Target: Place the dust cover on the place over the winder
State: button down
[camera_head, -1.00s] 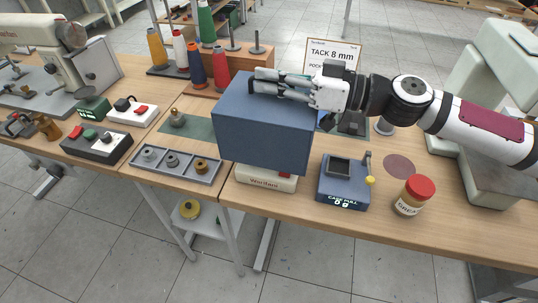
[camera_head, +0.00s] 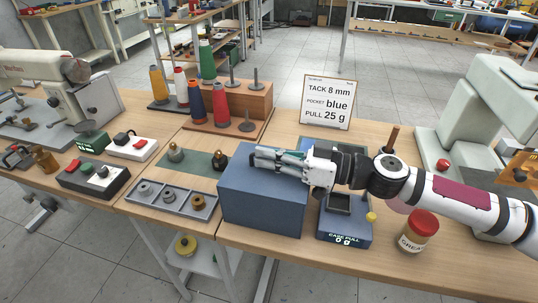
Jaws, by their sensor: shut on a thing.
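The dust cover (camera_head: 262,208) is a blue box-shaped cover standing upright near the front edge of the table, between the bobbin tray and the case-pull gauge. Its lower edge looks level with the tabletop, though I cannot tell whether it touches. The winder is not visible; the cover hides the place where its cream base showed. My gripper (camera_head: 282,162) reaches in from the right at the top of the cover, with its fingers shut on it.
The grey tray (camera_head: 172,197) with several bobbins is close on the left. The case-pull gauge (camera_head: 343,226) is close on the right, below my arm. A jar (camera_head: 417,232) stands further right. Thread cones on a wooden stand (camera_head: 246,100) and a sign (camera_head: 329,102) are behind.

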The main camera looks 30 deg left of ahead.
jog(key=shift+f, duration=0.1)
jog(key=c, duration=1.8)
grip_release()
jog(key=shift+w+d, duration=0.1)
jog(key=shift+d, duration=0.1)
jog(key=v, duration=0.7)
